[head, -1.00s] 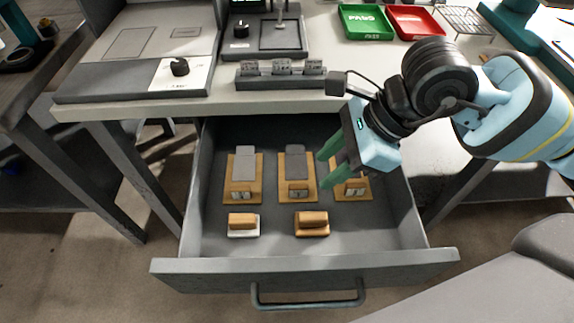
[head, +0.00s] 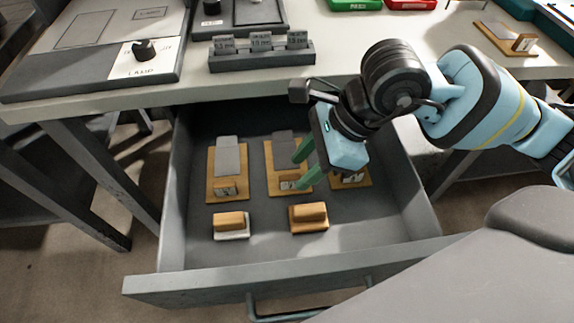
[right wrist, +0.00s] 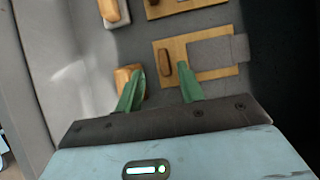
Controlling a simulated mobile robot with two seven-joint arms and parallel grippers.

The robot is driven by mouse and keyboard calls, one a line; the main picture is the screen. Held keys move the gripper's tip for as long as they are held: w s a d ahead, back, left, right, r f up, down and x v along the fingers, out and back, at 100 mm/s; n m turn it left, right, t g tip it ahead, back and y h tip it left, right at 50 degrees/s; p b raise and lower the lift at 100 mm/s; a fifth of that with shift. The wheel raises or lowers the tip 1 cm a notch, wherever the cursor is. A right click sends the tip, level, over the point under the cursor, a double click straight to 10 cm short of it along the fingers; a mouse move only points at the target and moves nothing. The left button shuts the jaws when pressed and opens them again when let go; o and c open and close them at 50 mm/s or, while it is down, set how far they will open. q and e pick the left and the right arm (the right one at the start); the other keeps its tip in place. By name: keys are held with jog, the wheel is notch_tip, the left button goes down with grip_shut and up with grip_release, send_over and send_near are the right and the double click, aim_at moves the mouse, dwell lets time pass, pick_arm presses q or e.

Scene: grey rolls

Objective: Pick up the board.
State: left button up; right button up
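Three wooden boards lie in the open drawer: a left board (head: 243,184), a middle board (head: 272,174) and a right board (head: 366,180). The left and middle ones show a grey plate at the far end and a small upright piece at the near end. The right board is mostly hidden behind my right gripper (head: 302,169). That gripper has its green fingers apart, empty, above the right side of the middle board. The right wrist view shows the open fingers (right wrist: 160,94) beside the middle board (right wrist: 207,75). My left gripper is out of view.
Two wooden blocks, one on a white base (head: 232,224) and one brown (head: 308,217), lie nearer the drawer front (head: 215,284). Drawer walls surround everything. Another board with an upright piece (head: 500,42) lies on the worktop (head: 380,62). A grey rack (head: 262,57) stands at the worktop edge.

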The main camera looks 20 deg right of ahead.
aim_at(291, 176)
jog(key=x, duration=0.1)
jog(key=b+x, duration=0.1)
jog(key=x, duration=0.3)
jog(key=shift+w+d, duration=0.1)
jog(key=shift+w, duration=0.2)
jog(key=shift+c, duration=0.2)
jog(key=shift+r, duration=0.1)
grip_shut()
